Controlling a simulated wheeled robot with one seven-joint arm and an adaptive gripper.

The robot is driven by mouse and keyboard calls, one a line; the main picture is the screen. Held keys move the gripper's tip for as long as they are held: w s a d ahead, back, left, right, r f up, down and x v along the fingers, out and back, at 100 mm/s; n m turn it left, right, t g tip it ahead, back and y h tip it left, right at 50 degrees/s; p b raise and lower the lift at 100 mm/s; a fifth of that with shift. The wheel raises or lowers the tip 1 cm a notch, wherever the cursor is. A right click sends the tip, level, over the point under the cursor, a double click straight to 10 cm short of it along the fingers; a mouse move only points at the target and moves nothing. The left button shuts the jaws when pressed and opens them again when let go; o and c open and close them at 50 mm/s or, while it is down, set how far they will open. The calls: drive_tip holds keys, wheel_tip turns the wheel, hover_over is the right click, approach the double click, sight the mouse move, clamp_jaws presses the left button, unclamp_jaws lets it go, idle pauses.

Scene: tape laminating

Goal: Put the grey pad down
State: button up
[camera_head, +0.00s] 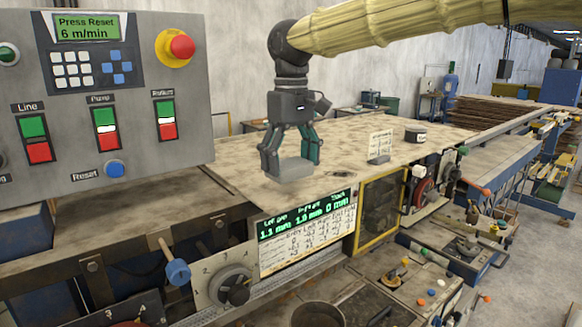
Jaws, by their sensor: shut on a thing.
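The grey pad (290,171) is a small flat block in the middle of the head view. My gripper (290,155) points down from above and is shut on the pad, with a finger on each side of it. The pad is low over the front part of the worn beige table top (237,160). I cannot tell whether its underside touches the table or hangs just above it.
A control panel (110,90) with a red emergency knob stands at the left. A small card (380,145) and a dark box (415,135) stand on the table to the right. A digital readout (306,225) and a yellow-framed window (380,212) are below the front edge.

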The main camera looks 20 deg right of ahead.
sight(291, 164)
drive_tip(key=shift+d+f+p, duration=0.1)
drive_tip(key=shift+f+p, duration=0.6)
drive_tip(key=shift+f, duration=0.65)
drive_tip(key=shift+f, duration=0.1)
drive_tip(key=o, duration=0.9)
wheel_tip(291, 164, up, 12)
drive_tip(key=b, duration=0.4)
drive_tip(key=shift+r, duration=0.2)
